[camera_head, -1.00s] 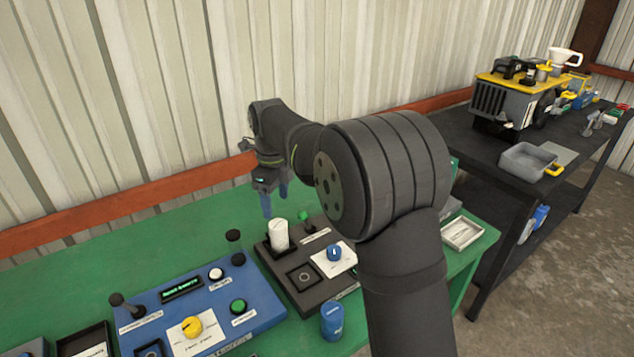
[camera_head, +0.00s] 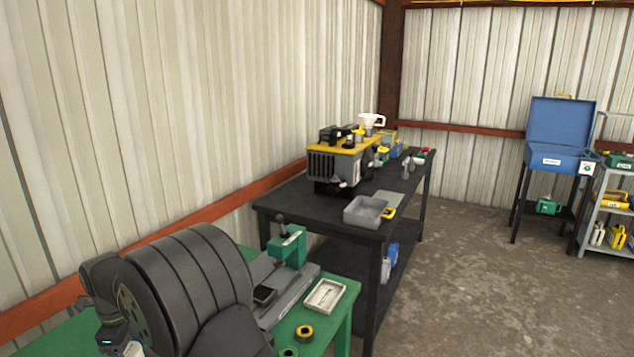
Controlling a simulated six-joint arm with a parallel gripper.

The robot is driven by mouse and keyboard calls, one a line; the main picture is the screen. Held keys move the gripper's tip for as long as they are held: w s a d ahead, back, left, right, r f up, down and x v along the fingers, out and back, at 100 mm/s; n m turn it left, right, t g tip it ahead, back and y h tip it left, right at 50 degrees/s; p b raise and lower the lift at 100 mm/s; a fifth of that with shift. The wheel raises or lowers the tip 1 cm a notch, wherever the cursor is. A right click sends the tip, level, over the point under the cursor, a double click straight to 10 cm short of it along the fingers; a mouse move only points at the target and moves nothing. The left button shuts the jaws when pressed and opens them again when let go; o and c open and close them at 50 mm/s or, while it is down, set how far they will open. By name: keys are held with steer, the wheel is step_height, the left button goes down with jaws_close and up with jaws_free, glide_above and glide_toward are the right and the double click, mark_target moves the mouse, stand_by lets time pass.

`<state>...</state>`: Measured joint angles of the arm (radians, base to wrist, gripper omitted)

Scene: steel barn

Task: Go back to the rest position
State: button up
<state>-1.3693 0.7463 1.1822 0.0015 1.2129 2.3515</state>
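My arm fills the lower left corner, with its large dark ribbed joint (camera_head: 190,285) in front of the green bench (camera_head: 342,318). Part of my wrist seems to show at the lower left edge, but the fingers of my gripper are not visible. I cannot tell from this view whether it holds anything.
A green and grey device (camera_head: 290,250) and a pale tray (camera_head: 325,296) sit on the bench end. A black table (camera_head: 275,199) carries a yellow-topped machine (camera_head: 345,165) and a grey bin (camera_head: 365,212). A blue case (camera_head: 560,125) and shelf (camera_head: 612,205) stand right; open floor lies between.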

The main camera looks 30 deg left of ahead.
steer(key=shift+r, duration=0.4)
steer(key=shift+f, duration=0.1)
